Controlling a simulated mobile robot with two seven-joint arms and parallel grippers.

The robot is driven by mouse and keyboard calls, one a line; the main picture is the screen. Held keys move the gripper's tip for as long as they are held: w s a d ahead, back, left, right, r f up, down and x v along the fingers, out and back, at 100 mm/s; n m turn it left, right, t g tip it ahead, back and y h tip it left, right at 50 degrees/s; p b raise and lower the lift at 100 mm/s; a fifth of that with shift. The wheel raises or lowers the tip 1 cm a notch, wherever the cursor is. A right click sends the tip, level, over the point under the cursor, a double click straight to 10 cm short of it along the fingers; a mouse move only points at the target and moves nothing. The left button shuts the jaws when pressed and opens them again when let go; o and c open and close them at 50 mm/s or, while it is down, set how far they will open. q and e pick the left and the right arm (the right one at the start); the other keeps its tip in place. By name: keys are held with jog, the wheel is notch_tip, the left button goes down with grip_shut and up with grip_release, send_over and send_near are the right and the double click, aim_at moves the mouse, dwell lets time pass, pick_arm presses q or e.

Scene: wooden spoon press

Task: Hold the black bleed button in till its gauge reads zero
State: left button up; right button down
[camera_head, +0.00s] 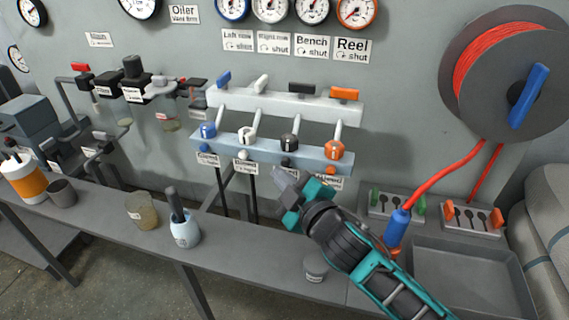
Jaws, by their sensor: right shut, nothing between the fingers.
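A pale blue rail (265,147) on the wall carries blue, white, black and orange knobs in a row. The black knob (289,142) is third from the left. Beneath it, just above a small label, is a small dark spot that looks like the black bleed button (286,160). The black-rimmed gauge (312,10) is above the "Bench shut" label; its needle is too small to read. My right gripper (280,176) is shut and empty, its tip just below the black knob's label in the picture. I cannot tell whether it touches anything. My left gripper is not in view.
A grey bench (110,205) runs below, with a pale blue cup (185,233) holding a dark-handled tool and a jar (141,211). A hose reel (505,70) hangs at right; its red hose drops to a blue fitting (397,228) beside my right arm.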

jog(key=shift+w, duration=0.15)
jog(key=shift+w+d, duration=0.15)
jog(key=shift+w, duration=0.1)
jog(key=shift+w+d, duration=0.15)
jog(key=shift+w, duration=0.35)
dwell(0.9)
dwell(0.6)
dwell(1.4)
jog(key=shift+p, duration=0.3)
jog(key=shift+s+a, duration=0.3)
jog(key=shift+s, duration=0.6)
